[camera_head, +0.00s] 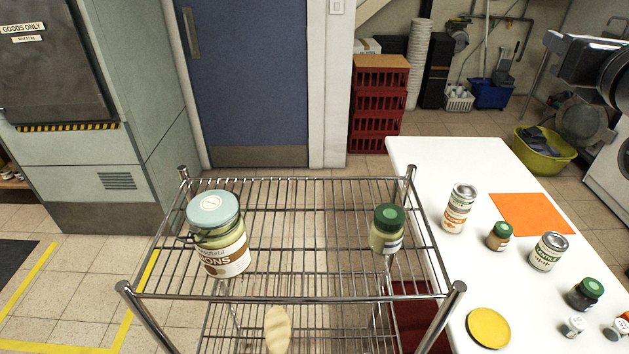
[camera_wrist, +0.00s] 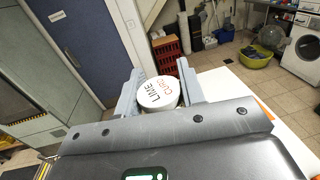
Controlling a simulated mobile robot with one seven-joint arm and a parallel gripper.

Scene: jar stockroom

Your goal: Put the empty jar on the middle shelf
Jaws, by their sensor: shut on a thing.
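My gripper (camera_wrist: 160,88) shows in the wrist view, with its two grey fingers on either side of a jar with a white lid (camera_wrist: 158,93) that reads "LIME CURD". It is shut on this jar. Only the lid shows clearly, so I cannot tell whether the jar is empty. Neither gripper nor held jar is recognisable in the head view. The wire shelf rack (camera_head: 312,297) stands in the middle of the head view. Its top shelf carries a large onion jar (camera_head: 217,235) at left and a small green-lidded jar (camera_head: 387,229) at right. A lower shelf shows through the wires.
A pale oval thing (camera_head: 277,328) shows at the rack's front, below the top shelf. A white table (camera_head: 425,165) at right bears an orange mat (camera_head: 532,213), a yellow lid (camera_head: 488,328), a tall can (camera_head: 459,208) and several jars. Red crates (camera_head: 378,105) stand behind.

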